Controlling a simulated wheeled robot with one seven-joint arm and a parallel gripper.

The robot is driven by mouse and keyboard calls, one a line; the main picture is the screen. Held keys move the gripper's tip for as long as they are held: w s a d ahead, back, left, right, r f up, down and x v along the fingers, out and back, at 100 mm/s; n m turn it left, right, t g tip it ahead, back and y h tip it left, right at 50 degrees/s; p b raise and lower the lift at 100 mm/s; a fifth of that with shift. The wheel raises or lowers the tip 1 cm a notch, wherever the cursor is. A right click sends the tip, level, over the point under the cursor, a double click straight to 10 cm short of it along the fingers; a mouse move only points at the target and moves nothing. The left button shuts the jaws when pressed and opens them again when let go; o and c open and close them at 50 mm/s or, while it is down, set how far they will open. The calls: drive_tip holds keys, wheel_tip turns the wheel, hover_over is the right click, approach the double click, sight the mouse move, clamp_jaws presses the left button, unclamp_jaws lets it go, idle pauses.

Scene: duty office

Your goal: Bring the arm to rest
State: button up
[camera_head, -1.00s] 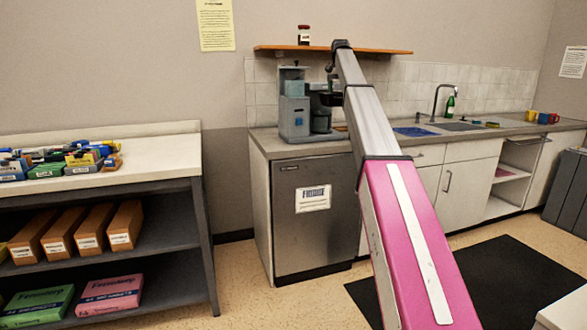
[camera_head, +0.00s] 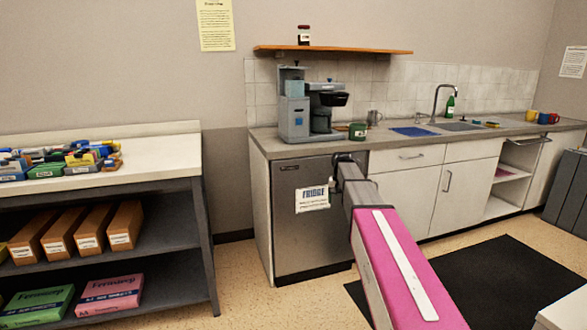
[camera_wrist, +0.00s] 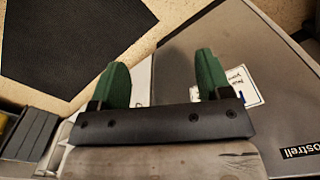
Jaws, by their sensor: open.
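My arm reaches forward, low in front of the grey fridge (camera_head: 298,240) in the head view. The end of the arm stands before the fridge door, and my gripper's fingers cannot be made out there. In the wrist view my gripper (camera_wrist: 160,80) shows two green fingers spread wide apart with nothing between them. Behind the fingers are the fridge front, its paper label (camera_wrist: 243,86) and a white cabinet front.
A coffee machine (camera_head: 310,105), a green tin (camera_head: 357,131) and a metal jug (camera_head: 374,117) stand on the counter (camera_head: 400,132). A shelf unit (camera_head: 205,235) stands at left.

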drive_tip(key=s+f, duration=0.6)
drive_tip(key=s, duration=0.4)
drive_tip(key=s+f+n, duration=0.1)
drive_tip(key=s+f, duration=0.5)
drive_tip(key=s, duration=0.4)
drive_tip(key=s+f+n, duration=0.1)
drive_tip(key=s+f, duration=0.6)
drive_tip(key=s, duration=0.4)
drive_tip(key=shift+a, duration=0.3)
drive_tip(key=shift+s, duration=0.1)
